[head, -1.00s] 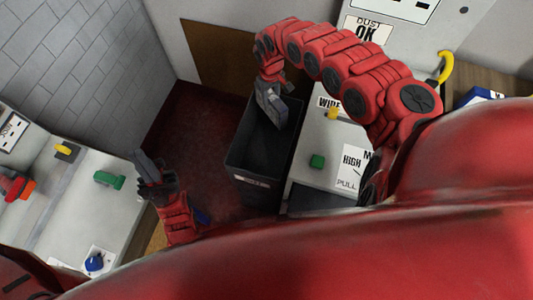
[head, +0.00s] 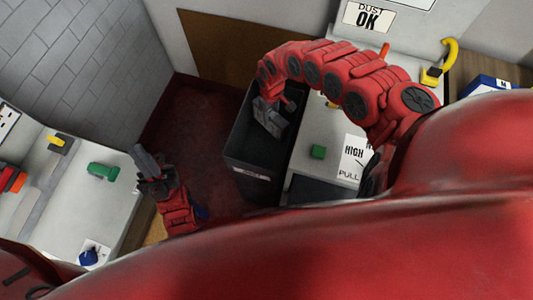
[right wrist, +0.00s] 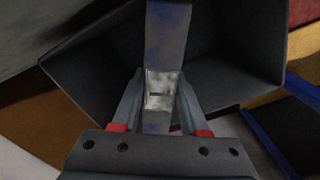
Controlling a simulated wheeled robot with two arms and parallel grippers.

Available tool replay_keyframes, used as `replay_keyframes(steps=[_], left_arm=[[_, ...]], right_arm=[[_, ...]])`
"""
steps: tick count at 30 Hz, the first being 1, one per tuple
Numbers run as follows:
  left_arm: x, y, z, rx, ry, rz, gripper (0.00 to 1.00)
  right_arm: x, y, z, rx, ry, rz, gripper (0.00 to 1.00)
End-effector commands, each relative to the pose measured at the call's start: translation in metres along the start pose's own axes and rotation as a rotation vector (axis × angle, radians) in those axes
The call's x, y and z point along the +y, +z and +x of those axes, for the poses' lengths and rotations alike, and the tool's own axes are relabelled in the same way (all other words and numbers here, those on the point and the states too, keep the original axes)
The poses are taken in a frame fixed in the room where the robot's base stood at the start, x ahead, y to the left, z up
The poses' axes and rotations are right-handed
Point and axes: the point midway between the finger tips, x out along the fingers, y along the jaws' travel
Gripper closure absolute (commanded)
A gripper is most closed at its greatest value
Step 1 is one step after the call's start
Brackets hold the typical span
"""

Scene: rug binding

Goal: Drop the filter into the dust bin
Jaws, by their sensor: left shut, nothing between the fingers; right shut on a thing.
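The dark dust bin (head: 245,155) stands open on the floor beside the white machine. My right gripper (head: 271,118) is at the bin's mouth, over its inside, pointing down. In the right wrist view it (right wrist: 160,95) is shut on the filter (right wrist: 167,35), a grey-blue strip with a whitish worn patch between the fingers. The bin's dark inner walls (right wrist: 230,70) surround the filter's far end in that view. In the head view the filter is hard to tell from the grey fingers. My left gripper (head: 142,156) is shut and empty, left of the bin.
The white machine (head: 325,175) with a green knob (head: 318,152) and labels stands right of the bin. A yellow handle (head: 440,62) is behind it. A pale counter (head: 90,205) with a green handle (head: 103,170) lies at left. Dark red floor (head: 195,120) is clear left of the bin.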

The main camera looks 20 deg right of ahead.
Motion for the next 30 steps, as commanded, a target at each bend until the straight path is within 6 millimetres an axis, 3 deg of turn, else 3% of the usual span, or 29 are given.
replay_keyframes(steps=[6, 7, 12, 23, 30], left_arm=[[0.000, 0.000, 0.001, 0.000, 0.000, 0.000, 1.00], [0.000, 0.000, 0.001, 0.000, 0.000, 0.000, 1.00], [0.000, 0.000, 0.001, 0.000, 0.000, 0.000, 1.00], [0.000, 0.000, 0.001, 0.000, 0.000, 0.000, 1.00], [0.000, -0.001, 0.004, 0.000, 0.000, 0.000, 1.00]], right_arm=[[0.000, 0.000, -0.001, 0.000, 0.000, 0.000, 1.00], [0.000, 0.000, -0.001, 0.000, 0.000, 0.000, 0.51], [0.000, 0.000, -0.001, 0.000, 0.000, 0.000, 0.22], [0.000, 0.000, -0.004, 0.001, 0.000, 0.001, 0.22], [0.003, 0.000, -0.041, 0.001, 0.005, 0.001, 0.22]])
